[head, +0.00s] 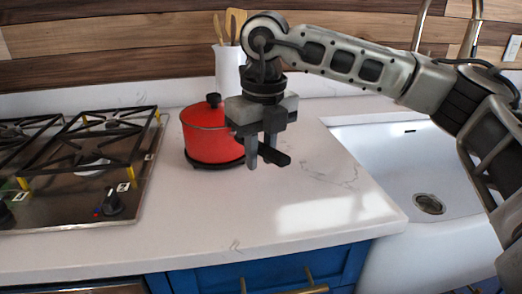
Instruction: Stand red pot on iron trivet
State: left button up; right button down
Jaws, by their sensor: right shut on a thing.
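The red pot (206,138) stands upright on the pale counter, between the stove and the sink, with its lid and black knob on. The dark iron trivet (200,165) shows as a thin black edge under the pot; most of it is hidden. The pot appears to rest on it, though any small gap is too fine to tell. My right gripper (260,155) points down at the pot's right side and is shut on its dark handle, whose end sticks out past the fingers. My left gripper is not in view.
A gas stove (85,165) with black grates lies to the left. A white sink (400,165) with a tap is to the right. A white crock (229,70) with wooden utensils stands behind the pot. The counter in front is clear.

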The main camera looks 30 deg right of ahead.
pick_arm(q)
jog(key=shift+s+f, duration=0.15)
pick_arm(e)
jog(key=shift+f, duration=0.35)
jog(key=c, duration=1.7)
grip_release()
jog(key=o, duration=0.5)
jog(key=shift+w+f, duration=0.1)
jog(key=shift+o, duration=0.2)
jog(key=shift+w, duration=0.1)
jog(key=shift+r, duration=1.5)
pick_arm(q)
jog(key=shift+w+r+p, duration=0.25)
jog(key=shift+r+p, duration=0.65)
pick_arm(e)
notch_tip(320, 180, up, 13)
jog(key=s, duration=0.1)
